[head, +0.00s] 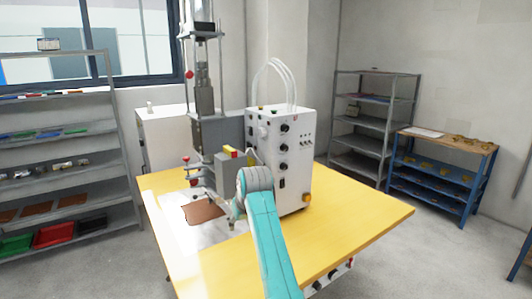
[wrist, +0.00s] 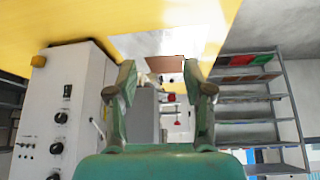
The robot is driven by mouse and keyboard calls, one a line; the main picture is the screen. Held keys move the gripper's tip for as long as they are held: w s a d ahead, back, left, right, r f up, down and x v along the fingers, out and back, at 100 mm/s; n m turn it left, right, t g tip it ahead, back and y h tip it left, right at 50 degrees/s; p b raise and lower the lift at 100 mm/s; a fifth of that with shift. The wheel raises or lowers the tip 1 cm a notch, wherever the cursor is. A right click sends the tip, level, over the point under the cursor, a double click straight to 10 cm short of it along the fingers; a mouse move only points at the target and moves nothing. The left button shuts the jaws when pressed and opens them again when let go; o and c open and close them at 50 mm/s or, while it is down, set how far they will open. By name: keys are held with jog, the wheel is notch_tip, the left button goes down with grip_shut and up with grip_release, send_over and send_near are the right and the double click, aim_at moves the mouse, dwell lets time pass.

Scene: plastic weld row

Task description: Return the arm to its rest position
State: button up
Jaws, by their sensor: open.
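My gripper (wrist: 160,76) is open in the wrist view, its two fingers apart with nothing held between them. In the head view my teal arm reaches over the yellow table toward the welding machine, and the gripper is mostly hidden behind the wrist joint. The wrist view looks upside down. A brown sheet (head: 203,212) lies on a pale plate (head: 188,237) on the table; the sheet also shows beyond the fingers in the wrist view (wrist: 165,64).
The white control box (head: 281,150) with knobs stands close beside my arm. The grey press column (head: 204,88) rises behind it. The yellow table (head: 365,212) is clear on the right. Shelves stand at left (head: 60,106) and right (head: 372,118), with a blue rack (head: 440,166).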

jog(key=s+d+f+t, duration=0.1)
jog(key=s+d+f, duration=0.2)
jog(key=f, duration=0.5)
jog(key=s+d+f+m, duration=0.1)
jog(key=s+d+f, duration=0.2)
jog(key=f, duration=0.4)
jog(key=s+d+f+t, duration=0.1)
jog(key=s+d+f, duration=0.1)
jog(key=f, duration=0.6)
jog(key=s+d+f+m+t, duration=0.1)
jog(key=s+d+f, duration=0.45)
jog(key=s, duration=0.45)
jog(key=s+d+f+m+t, duration=0.1)
jog(key=s+d+f, duration=0.3)
jog(key=s+f, duration=0.45)
jog(key=s+d+r+m+t+h, duration=0.1)
jog(key=s+d+r, duration=0.15)
jog(key=s, duration=0.95)
jog(key=s+d+r+t+h, duration=0.15)
jog(key=s+d, duration=0.25)
jog(key=s, duration=0.8)
jog(key=s+d+r+m+t, duration=0.1)
jog(key=s+d+r+t, duration=0.1)
jog(key=s+r, duration=1.5)
jog(key=shift+s+r+t, duration=0.15)
jog(key=shift+r+t, duration=0.15)
jog(key=shift+t, duration=0.05)
jog(key=shift+d, duration=0.1)
